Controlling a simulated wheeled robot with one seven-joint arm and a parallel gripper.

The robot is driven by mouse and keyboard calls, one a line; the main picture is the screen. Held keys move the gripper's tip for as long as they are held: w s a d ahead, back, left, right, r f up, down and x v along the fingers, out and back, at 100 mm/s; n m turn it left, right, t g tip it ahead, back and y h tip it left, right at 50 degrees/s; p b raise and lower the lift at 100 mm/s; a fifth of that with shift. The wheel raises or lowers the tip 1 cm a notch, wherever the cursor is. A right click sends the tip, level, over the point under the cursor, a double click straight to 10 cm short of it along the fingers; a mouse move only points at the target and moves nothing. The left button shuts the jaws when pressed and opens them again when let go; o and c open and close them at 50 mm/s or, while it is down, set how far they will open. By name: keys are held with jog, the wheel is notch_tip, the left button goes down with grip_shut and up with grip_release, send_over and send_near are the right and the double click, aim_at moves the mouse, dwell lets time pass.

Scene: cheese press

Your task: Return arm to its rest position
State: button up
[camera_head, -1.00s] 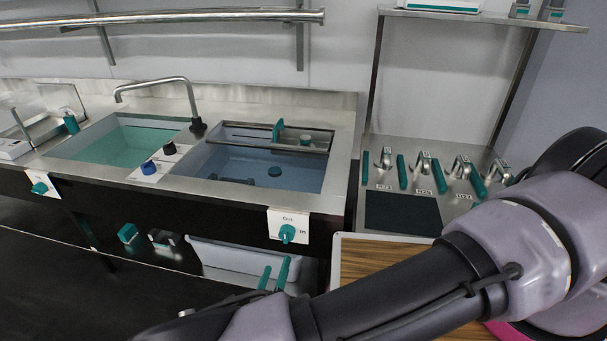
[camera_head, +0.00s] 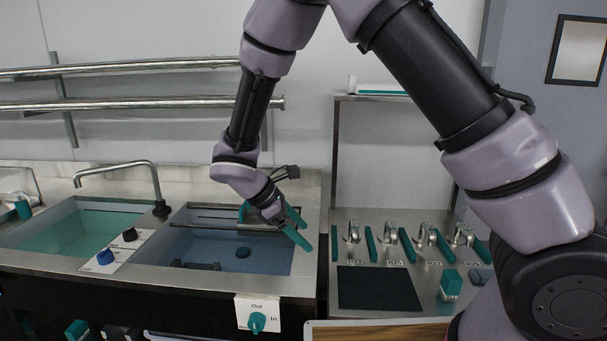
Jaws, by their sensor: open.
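My gripper (camera_head: 299,232) hangs at the end of my raised, bent arm. It is open, with two teal fingers apart and nothing seen between them. It shows in front of the right part of the blue-water basin (camera_head: 225,250), near that basin's right rim. My arm arches up past the top of the picture and comes down at the right. The exact height of my gripper above the basin is hard to tell.
A teal-water basin (camera_head: 90,230) with a faucet (camera_head: 120,165) lies left. Right of the sink is a steel counter with a dark mat (camera_head: 378,288), several teal-handled tools and a teal-topped object (camera_head: 450,285). A wooden board (camera_head: 380,332) shows at the bottom. Steel rails (camera_head: 140,104) run along the wall.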

jog(key=d+r+m+g+y, duration=0.1)
jog(key=d+r+m+y, duration=0.5)
jog(key=d+r+m, duration=0.85)
jog(key=s+d+r+m+t+y, duration=0.1)
jog(key=s+d+r+m+t, duration=0.2)
jog(key=r, duration=0.4)
jog(key=s+d+r+m+t+y, duration=0.2)
jog(key=s+d+r+m, duration=0.3)
jog(key=d+r, duration=0.3)
jog(key=shift+s+m+t, duration=0.3)
jog(key=shift+m+t, duration=0.05)
jog(key=shift+t, duration=0.15)
